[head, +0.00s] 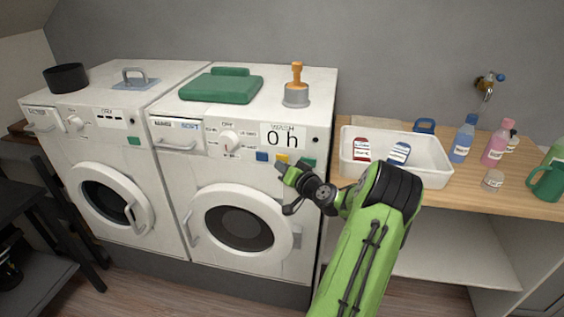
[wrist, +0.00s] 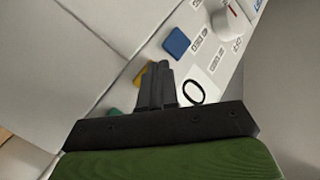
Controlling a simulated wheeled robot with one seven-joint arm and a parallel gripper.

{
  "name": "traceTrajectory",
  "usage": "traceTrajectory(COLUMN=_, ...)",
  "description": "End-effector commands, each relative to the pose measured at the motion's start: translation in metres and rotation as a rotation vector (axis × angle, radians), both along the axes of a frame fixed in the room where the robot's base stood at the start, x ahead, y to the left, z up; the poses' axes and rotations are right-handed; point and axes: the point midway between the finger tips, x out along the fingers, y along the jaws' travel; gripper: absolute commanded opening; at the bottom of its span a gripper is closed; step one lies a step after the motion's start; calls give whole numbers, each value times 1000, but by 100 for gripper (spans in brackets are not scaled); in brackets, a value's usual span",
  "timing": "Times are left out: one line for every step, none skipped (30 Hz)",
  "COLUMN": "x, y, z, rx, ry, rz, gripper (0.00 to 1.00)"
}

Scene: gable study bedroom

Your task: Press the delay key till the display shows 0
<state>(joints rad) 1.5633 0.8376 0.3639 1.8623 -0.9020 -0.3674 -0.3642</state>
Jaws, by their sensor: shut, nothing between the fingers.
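The right washer's display (head: 282,137) reads "0 h" in the head view; its 0 also shows in the wrist view (wrist: 194,92). Below it are a blue key (head: 262,156), a yellow key (head: 282,158) and a green key (head: 308,162). I cannot read which one is labelled delay. My gripper (head: 281,168) is shut and empty, with its tips at the yellow key. In the wrist view the fingers (wrist: 162,70) partly cover the yellow key (wrist: 139,76), with the blue key (wrist: 176,43) beside them. I cannot tell whether the tips touch the key.
A dial (head: 229,142) sits left of the display. A left machine (head: 100,150) stands alongside. A white tray (head: 432,172) and bottles occupy the wooden counter at right.

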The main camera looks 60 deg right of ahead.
Motion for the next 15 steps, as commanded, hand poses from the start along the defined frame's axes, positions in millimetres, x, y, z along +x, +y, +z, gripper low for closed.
traceTrajectory(x=-2, y=3, z=-2, rx=-1, ry=0, rz=0, gripper=0)
traceTrajectory(x=-2, y=4, z=-2, rx=0, ry=1, rz=-1, gripper=0)
traceTrajectory(x=-3, y=6, z=-2, rx=0, ry=0, rz=-1, gripper=0)
traceTrajectory(x=-3, y=6, z=-2, rx=0, ry=0, rz=-1, gripper=0)
traceTrajectory(x=-3, y=6, z=-2, rx=0, ry=0, rz=-1, gripper=0)
traceTrajectory(x=-3, y=6, z=-1, rx=0, ry=0, rz=-1, gripper=0)
traceTrajectory(x=-3, y=6, z=-1, rx=0, ry=0, rz=-1, gripper=0)
traceTrajectory(x=-3, y=6, z=-1, rx=0, ry=0, rz=-1, gripper=0)
traceTrajectory(x=-3, y=6, z=-1, rx=0, ry=-1, rz=-1, gripper=0)
traceTrajectory(x=-3, y=6, z=-1, rx=0, ry=-1, rz=-1, gripper=0)
traceTrajectory(x=-3, y=7, z=-1, rx=0, ry=-1, rz=-1, gripper=0)
traceTrajectory(x=-4, y=8, z=-1, rx=0, ry=0, rz=0, gripper=0)
traceTrajectory(x=-4, y=10, z=-1, rx=0, ry=0, rz=0, gripper=0)
traceTrajectory(x=-6, y=12, z=-2, rx=-1, ry=0, rz=-1, gripper=0)
traceTrajectory(x=-7, y=16, z=-3, rx=-1, ry=1, rz=-1, gripper=0)
